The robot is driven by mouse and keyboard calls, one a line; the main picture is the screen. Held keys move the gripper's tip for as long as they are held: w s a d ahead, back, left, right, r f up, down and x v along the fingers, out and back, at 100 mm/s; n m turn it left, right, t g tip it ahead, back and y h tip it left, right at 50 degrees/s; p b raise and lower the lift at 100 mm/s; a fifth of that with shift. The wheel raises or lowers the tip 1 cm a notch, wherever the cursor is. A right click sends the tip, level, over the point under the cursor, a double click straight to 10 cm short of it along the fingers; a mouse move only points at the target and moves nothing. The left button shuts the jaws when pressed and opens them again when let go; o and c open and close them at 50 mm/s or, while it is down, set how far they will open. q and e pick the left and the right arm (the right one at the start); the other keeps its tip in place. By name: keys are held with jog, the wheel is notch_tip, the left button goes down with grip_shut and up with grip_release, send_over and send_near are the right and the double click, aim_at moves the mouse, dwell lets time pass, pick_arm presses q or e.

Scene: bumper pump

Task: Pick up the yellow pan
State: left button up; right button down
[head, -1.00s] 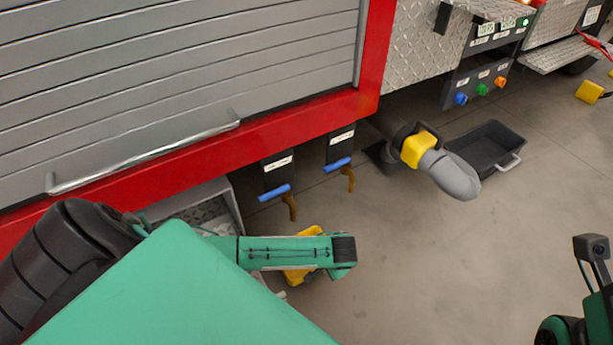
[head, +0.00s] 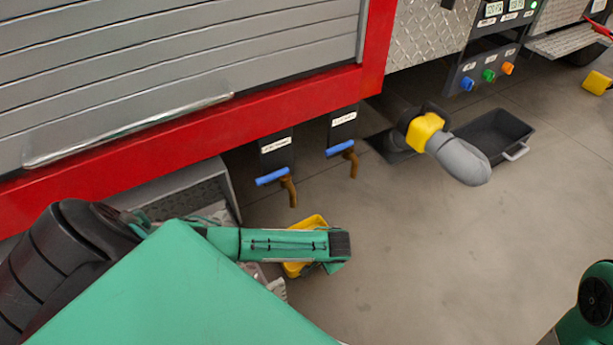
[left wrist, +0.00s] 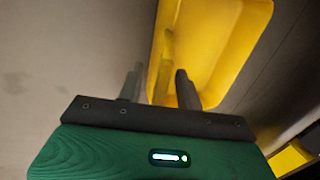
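The yellow pan (head: 312,221) is on the floor below the truck's side in the head view, partly covered by my left arm. In the left wrist view the pan (left wrist: 225,35) fills the upper middle, seen into its hollow. My left gripper (left wrist: 160,80) is open at the pan's near left edge. One finger shows left of the edge and the other overlaps the pan's inside, with a yellow edge piece between them. I cannot tell whether the fingers touch it. The left gripper is hidden in the head view. My right gripper is outside both current views.
Two blue-handled taps (head: 272,177) hang from the red truck edge above the pan. A grey hose with a yellow collar (head: 425,132) and a black tray (head: 496,134) are to the right. A yellow piece (left wrist: 290,158) shows at the lower right of the wrist view. Open floor lies right of the pan.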

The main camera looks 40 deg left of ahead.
pick_arm(q)
jog(key=shift+b+x, duration=0.35)
jog(key=shift+x, duration=0.6)
jog(key=shift+c, duration=0.5)
grip_shut()
jog(key=shift+r, duration=0.15)
